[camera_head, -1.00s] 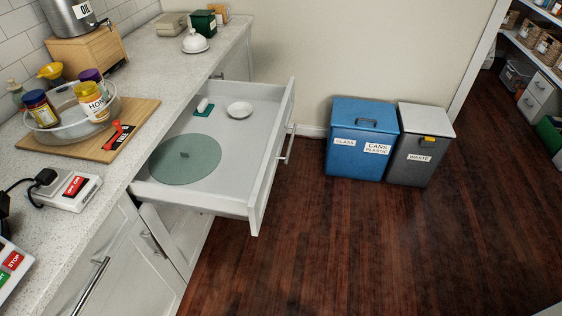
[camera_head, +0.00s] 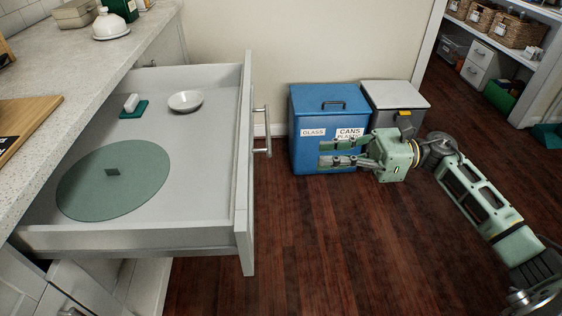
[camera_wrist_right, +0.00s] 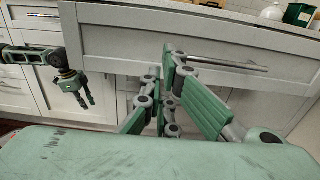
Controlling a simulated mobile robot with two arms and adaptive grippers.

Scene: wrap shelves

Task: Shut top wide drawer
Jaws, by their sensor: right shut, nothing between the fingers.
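The top wide drawer (camera_head: 246,180) is pulled far out from under the counter. Its front faces right and carries a bar handle (camera_head: 263,135). Inside lie a round green glass lid (camera_head: 120,190), a white dish (camera_head: 186,101) and a small white item on a green pad (camera_head: 133,107). My right gripper (camera_head: 328,153) is shut and empty, apart from the drawer, to the right of its handle. The right wrist view shows the drawer front (camera_wrist_right: 120,42) and handle (camera_wrist_right: 225,65) ahead. My left gripper (camera_wrist_right: 84,97) hangs at left there; its opening is unclear.
A blue recycling bin (camera_head: 310,115) and a grey waste bin (camera_head: 395,95) stand against the wall behind my right gripper. The counter (camera_head: 80,75) runs along the left. Shelves with baskets (camera_head: 518,32) are at far right. The wooden floor (camera_head: 300,240) before the drawer is clear.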

